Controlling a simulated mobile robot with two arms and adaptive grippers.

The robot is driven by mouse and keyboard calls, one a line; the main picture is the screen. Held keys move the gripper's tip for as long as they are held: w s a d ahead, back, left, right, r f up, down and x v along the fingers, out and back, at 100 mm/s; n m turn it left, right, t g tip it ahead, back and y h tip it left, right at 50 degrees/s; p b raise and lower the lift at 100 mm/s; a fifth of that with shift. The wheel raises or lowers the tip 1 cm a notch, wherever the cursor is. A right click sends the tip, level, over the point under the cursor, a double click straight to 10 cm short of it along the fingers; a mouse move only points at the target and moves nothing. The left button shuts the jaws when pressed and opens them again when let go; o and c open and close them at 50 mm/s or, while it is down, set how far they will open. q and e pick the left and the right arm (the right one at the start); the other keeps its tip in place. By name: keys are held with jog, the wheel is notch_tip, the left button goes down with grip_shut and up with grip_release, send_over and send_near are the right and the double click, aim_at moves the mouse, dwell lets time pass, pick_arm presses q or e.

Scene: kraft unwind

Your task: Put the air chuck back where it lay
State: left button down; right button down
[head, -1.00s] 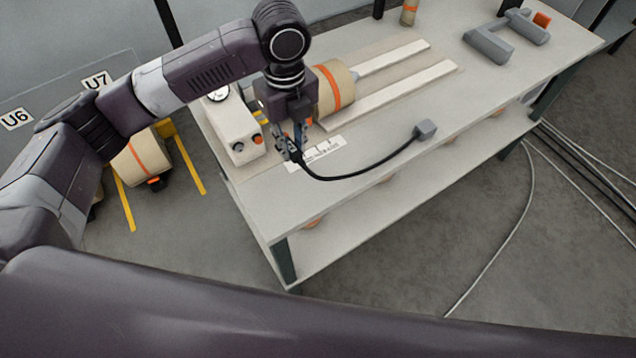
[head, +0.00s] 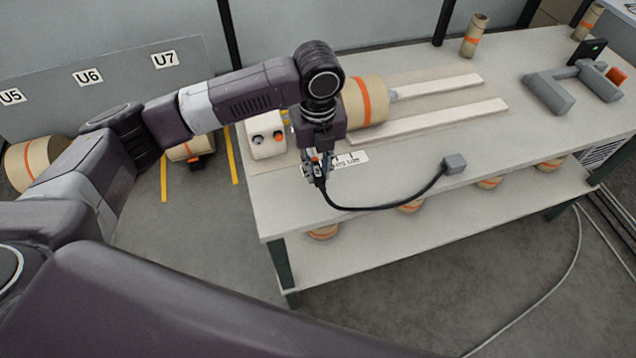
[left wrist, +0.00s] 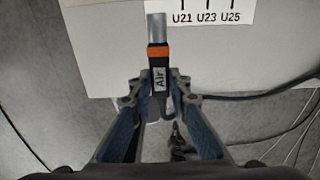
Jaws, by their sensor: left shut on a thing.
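The air chuck shows in the left wrist view (left wrist: 158,62) as a dark body with a silver tip, an orange band and a label reading "Air". My left gripper (head: 316,172) is shut on it, with a finger on each side. In the head view the chuck is mostly hidden by the fingers, near the table's front left edge. A black hose (head: 378,207) curves from it to a small grey block (head: 454,164) on the table (head: 400,178). I cannot tell the height of the chuck above the tabletop. My right gripper is not in view.
A white label card (head: 352,160) lies behind the gripper. Two pale bars (head: 430,124) run rightward. A grey fixture (head: 572,88) is at far right. Rolls lie on the lower shelf.

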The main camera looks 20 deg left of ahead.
aim_at(318, 195)
pick_arm(q)
notch_tip(318, 195, down, 3)
jog(key=shift+r, duration=0.1)
notch_tip(318, 195, down, 4)
jog(key=shift+r+p, duration=0.1)
jog(key=shift+p, duration=0.3)
jog(key=c, duration=1.8)
grip_release()
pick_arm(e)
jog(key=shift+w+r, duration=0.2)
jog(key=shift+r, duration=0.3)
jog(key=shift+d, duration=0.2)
